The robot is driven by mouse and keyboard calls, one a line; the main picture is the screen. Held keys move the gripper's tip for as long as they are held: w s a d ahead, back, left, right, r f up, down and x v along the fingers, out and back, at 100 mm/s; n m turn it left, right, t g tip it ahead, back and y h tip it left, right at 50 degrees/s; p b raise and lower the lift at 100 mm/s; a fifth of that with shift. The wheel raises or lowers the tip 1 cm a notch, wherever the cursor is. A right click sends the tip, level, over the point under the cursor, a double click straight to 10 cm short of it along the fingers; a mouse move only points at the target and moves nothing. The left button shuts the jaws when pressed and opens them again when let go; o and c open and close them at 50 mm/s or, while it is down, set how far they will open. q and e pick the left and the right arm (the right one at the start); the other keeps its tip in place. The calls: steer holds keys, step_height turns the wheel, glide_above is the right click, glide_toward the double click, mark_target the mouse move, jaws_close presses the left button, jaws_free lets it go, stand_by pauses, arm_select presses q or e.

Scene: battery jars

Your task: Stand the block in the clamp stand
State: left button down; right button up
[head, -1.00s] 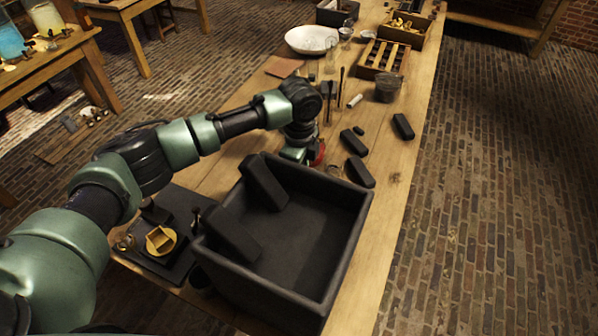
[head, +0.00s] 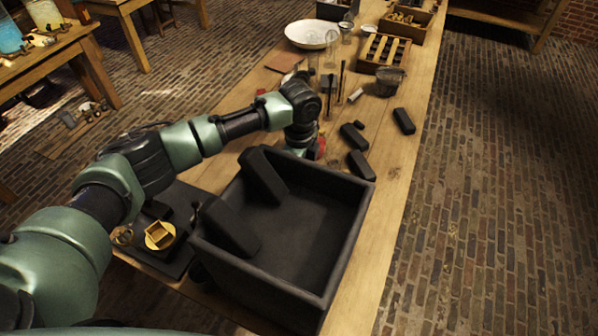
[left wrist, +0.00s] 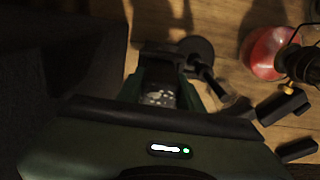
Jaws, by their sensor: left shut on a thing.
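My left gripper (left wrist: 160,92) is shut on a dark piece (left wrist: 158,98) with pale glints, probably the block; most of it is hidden. In the head view my left wrist (head: 303,130) is just beyond the dark crate, and the fingertips are hidden. In the left wrist view a dark round part with a jointed rod (left wrist: 197,52) lies close beside the fingers. It may belong to the clamp stand, but I cannot tell. Loose dark blocks lie right of the wrist, at the near (head: 361,165), middle (head: 351,136) and far (head: 404,121) spots. My right gripper is not in view.
The open dark crate (head: 335,178) holds two leaning black slabs (head: 263,174). A red round object (left wrist: 263,53) stands near the gripper. Glassware, a slotted wooden rack (head: 366,64) and a white bowl (head: 312,34) stand farther back. Bare tabletop runs along the right edge.

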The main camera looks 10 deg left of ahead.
arm_select(q)
steer(key=shift+f+b, duration=0.4)
steer(key=shift+f, duration=0.7)
steer(key=c, duration=0.8)
jaws_free()
steer(key=shift+c, duration=0.2)
steer(key=shift+r, duration=0.1)
step_height(320, 180, up, 8)
steer(key=shift+f+b, duration=0.2)
steer(key=shift+b, duration=0.55)
steer(key=shift+a, duration=0.1)
